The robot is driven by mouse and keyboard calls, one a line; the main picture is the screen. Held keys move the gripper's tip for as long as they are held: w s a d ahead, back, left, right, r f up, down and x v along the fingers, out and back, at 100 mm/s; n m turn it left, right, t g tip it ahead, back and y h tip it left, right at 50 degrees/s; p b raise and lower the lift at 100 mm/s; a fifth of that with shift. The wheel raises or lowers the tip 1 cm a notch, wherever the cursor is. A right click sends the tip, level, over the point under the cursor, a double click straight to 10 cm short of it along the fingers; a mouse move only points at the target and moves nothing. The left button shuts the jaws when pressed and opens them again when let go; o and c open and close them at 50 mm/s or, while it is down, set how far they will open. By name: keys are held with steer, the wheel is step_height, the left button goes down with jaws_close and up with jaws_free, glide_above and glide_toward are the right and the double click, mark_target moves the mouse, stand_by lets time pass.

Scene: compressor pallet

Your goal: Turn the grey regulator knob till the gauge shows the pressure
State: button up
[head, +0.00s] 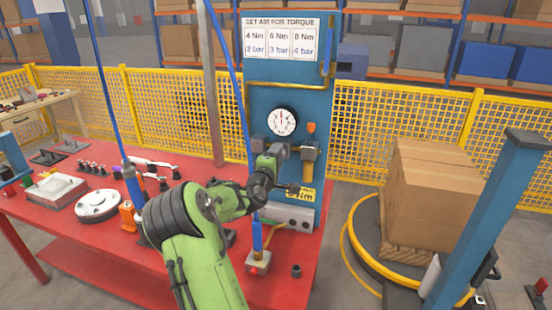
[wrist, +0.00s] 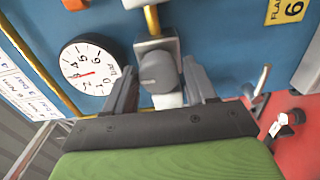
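The grey regulator knob (wrist: 156,72) shows in the wrist view, on a metal body on the blue panel (wrist: 215,35). My gripper (wrist: 160,78) is open, with one finger on each side of the knob. A small gap shows on the right; contact on the left is unclear. In the head view my arm hides the knob. The round white gauge (head: 281,121) has a red needle pointing about straight up; it also shows tilted in the wrist view (wrist: 88,66). Its exact reading is too small to tell. The chart (head: 282,39) pairs 6 Nm with 3 bar.
A yellow card (head: 301,195) on the panel reads 6 Nm, partly hidden. A red bench (head: 90,225) holds tools and fittings. A blue hose (head: 232,75) hangs beside the panel. Boxes (head: 435,195) stand at the right, behind a blue post (head: 500,215).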

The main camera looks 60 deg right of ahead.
steer(key=shift+o, duration=1.1)
steer(key=s+a+b, duration=0.2)
steer(key=a, duration=1.3)
steer(key=shift+s+a, duration=0.25)
